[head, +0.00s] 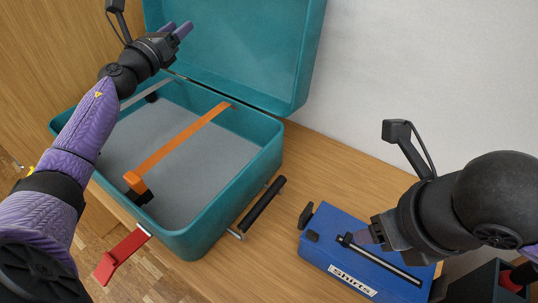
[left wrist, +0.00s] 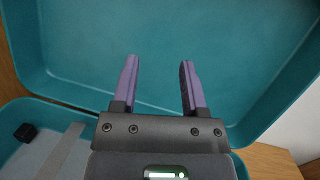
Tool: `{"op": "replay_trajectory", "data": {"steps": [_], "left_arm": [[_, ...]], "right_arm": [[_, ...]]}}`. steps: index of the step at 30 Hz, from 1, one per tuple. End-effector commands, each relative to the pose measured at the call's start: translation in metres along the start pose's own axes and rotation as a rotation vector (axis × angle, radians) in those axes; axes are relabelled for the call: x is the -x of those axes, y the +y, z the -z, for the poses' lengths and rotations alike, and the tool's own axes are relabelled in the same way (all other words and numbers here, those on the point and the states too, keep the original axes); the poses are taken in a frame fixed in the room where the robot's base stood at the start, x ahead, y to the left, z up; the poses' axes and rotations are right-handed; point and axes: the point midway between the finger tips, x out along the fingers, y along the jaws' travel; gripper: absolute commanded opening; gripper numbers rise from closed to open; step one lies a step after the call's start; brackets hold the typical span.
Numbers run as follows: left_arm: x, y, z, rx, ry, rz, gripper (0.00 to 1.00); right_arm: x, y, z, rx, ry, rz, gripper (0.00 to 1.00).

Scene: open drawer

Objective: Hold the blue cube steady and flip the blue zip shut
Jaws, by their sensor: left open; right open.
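The blue cube (head: 325,258) is a blue box-shaped pouch labelled "Shirts", lying on the wooden surface right of the suitcase. The zip (head: 385,262) is a dark and light strip along its top. My right gripper (head: 366,236) is open over the top of the cube, at the zip; whether it touches is unclear. My left gripper (head: 181,29) is open and empty, raised above the far side of the suitcase, far from the cube. In the left wrist view its two purple fingers (left wrist: 160,85) are apart, with the teal lid behind them.
An open teal suitcase (head: 268,150) with a raised lid (head: 240,45) fills the left and middle. An orange strap (head: 185,142) crosses its grey inside. A dark box (head: 485,285) stands at bottom right.

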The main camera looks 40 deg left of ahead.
Motion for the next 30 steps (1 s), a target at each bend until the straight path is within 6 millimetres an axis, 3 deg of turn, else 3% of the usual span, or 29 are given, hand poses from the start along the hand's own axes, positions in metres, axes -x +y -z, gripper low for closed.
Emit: {"op": "replay_trajectory", "data": {"steps": [1,3,6,8,12,15,16,18,21,22,26,30], "left_arm": [[-0.011,-0.039,0.004,-0.064,0.026,0.127,0.56],[-0.018,-0.096,0.014,-0.185,0.068,0.323,0.56],[-0.015,-0.178,0.028,-0.383,0.105,0.623,0.56],[-0.004,-0.227,0.037,-0.524,0.111,0.817,0.56],[0.048,-0.326,0.067,-0.949,0.083,1.336,0.56],[0.104,-0.367,0.094,-1.370,0.022,1.781,0.56],[0.118,-0.370,0.101,-1.498,0.003,1.908,0.56],[0.143,-0.367,0.112,-1.756,-0.026,2.158,0.56],[0.159,-0.353,0.116,-2.014,-0.032,2.404,0.56],[0.162,-0.350,0.116,1.981,0.028,-2.355,0.56],[0.167,-0.340,0.121,1.888,0.008,-2.239,0.56],[0.172,-0.334,0.148,1.878,0.006,-2.239,0.56]], "right_arm": [[0.000,0.000,0.000,0.000,0.000,0.000,0.59],[0.000,0.000,0.000,0.000,0.000,0.000,0.59],[0.000,0.000,0.000,0.000,0.000,0.000,0.59],[0.000,0.000,0.000,0.000,0.000,0.000,0.59],[0.000,0.000,0.000,0.000,0.000,0.000,0.59],[0.000,0.000,0.000,0.000,0.000,0.000,0.59],[0.000,0.000,0.000,0.000,0.000,0.000,0.59],[0.000,0.000,0.000,0.000,0.000,0.000,0.59],[0.000,0.000,0.000,0.000,0.000,0.000,0.59],[0.000,0.000,0.000,0.000,0.000,0.000,0.59],[0.000,0.000,0.000,0.000,0.000,0.000,0.59],[0.000,0.000,0.000,0.000,0.000,0.000,0.59]]}}
